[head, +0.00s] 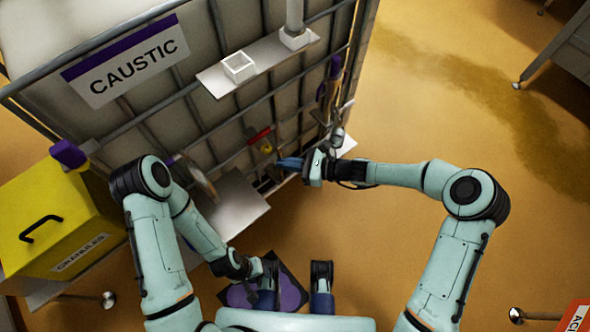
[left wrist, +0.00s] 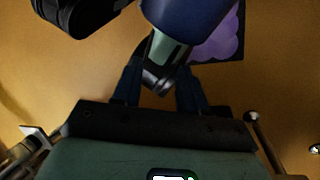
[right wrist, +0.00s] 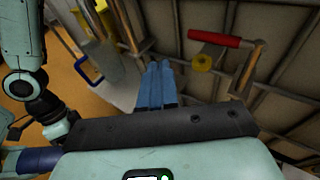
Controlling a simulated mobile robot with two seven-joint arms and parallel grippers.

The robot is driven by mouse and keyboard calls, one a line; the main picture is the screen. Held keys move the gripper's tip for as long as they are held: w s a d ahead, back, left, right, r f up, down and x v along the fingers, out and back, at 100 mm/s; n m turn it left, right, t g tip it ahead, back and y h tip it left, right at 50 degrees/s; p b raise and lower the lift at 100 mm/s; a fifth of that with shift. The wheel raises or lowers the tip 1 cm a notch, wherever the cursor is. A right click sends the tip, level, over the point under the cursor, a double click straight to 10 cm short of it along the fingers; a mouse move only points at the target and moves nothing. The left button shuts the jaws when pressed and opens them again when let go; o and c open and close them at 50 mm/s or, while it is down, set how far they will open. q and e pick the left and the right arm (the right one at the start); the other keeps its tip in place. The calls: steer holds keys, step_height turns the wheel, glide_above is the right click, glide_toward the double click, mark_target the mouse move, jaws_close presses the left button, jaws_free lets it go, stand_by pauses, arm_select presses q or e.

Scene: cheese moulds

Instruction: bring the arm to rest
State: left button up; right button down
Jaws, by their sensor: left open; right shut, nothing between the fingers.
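My right gripper (head: 287,163) is shut and empty, held out in front of the caged tank's lower side. Its blue fingers (right wrist: 157,75) lie together in the right wrist view. They are a little apart from a red-handled valve (head: 260,136) with a yellow part, which also shows in the right wrist view (right wrist: 215,39). My left gripper (head: 268,282) is low and close to my body, above the floor. In the left wrist view its blue fingers (left wrist: 158,82) are spread, with parts of my own body behind them. Its fingertips are hard to make out in the head view.
The caged tank (head: 205,110) marked CAUSTIC fills the upper left. A metal shelf (head: 215,84) on it holds a small white cup (head: 239,66). A yellow GRANULES box (head: 60,215) stands at left. A purple-patterned dark mat (head: 292,292) lies below. Floor at right is mostly clear.

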steer(key=s+d+f+n+g+h+p, duration=0.25)
steer(key=s+d+f+h, duration=0.2)
steer(key=s, duration=0.45)
steer(key=s+d+f+n+g+h+p, duration=0.2)
steer(key=s+d+f+n+h+p, duration=0.15)
steer(key=s+f, duration=0.35)
steer(key=s+d+n+t+h+p, duration=0.1)
steer(key=s+d+n+h+p, duration=0.3)
steer(key=s+d+n, duration=0.5)
steer(key=shift+s+d+f+n+p, duration=0.35)
steer(key=shift+s+p, duration=0.3)
steer(key=shift+s, duration=0.35)
steer(key=shift+a, duration=0.1)
steer(key=shift+w+a, duration=0.1)
steer(key=shift+a, duration=0.05)
